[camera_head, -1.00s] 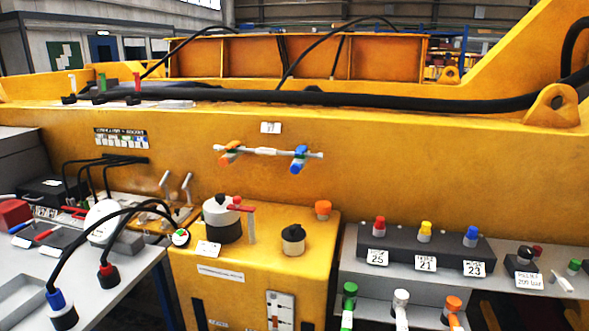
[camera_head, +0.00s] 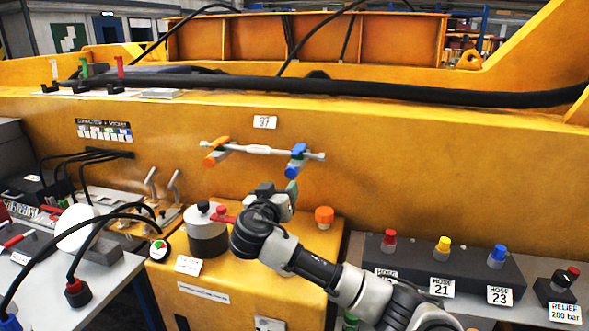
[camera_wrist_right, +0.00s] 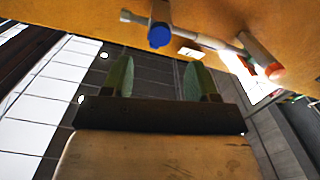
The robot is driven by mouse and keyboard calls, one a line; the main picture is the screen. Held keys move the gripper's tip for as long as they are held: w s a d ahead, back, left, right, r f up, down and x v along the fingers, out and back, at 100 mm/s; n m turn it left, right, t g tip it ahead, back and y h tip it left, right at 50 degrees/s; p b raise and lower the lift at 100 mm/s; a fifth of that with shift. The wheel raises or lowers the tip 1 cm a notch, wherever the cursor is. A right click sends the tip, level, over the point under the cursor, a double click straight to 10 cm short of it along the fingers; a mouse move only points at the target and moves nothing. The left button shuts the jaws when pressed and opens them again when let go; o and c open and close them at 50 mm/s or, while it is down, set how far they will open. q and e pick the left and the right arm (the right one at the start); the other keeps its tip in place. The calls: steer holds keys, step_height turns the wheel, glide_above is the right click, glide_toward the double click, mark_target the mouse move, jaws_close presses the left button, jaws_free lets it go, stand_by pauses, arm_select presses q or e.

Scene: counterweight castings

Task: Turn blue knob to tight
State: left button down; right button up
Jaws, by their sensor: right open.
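A blue knob (camera_head: 297,157) sits on the right part of a thin pale pipe (camera_head: 262,150) fixed to the yellow wall, with an orange knob (camera_head: 216,151) on its left part. My right gripper (camera_head: 291,188) is just below the blue knob, and its green fingertip looks close to it. In the right wrist view the gripper's two green fingers (camera_wrist_right: 158,75) are apart with nothing between them. The blue knob (camera_wrist_right: 159,36) lies beyond the fingertips there; contact cannot be told. The orange knob (camera_wrist_right: 268,62) is to the right. My left gripper is not in view.
A yellow cabinet (camera_head: 205,290) with a grey-white round canister (camera_head: 207,232) and an orange cap (camera_head: 324,216) stands below the pipe. A dark block (camera_head: 445,265) with red, yellow and blue caps is at right. Black cables (camera_head: 80,165) lie at left.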

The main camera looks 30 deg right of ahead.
mark_target(290, 174)
steer(key=x, duration=0.1)
steer(key=p+x, duration=0.1)
steer(key=x, duration=0.2)
steer(key=shift+r, duration=0.35)
steer(key=x, duration=0.2)
steer(key=p+x, duration=0.1)
steer(key=shift+d+f, duration=0.15)
steer(key=shift+f, duration=0.1)
steer(key=shift+x, duration=0.8)
steer(key=shift+w+d, duration=0.1)
steer(key=shift+w, duration=0.15)
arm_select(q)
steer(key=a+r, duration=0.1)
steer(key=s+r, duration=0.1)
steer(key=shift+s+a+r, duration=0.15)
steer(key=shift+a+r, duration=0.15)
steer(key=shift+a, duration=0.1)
arm_select(e)
steer(key=shift+f, duration=0.1)
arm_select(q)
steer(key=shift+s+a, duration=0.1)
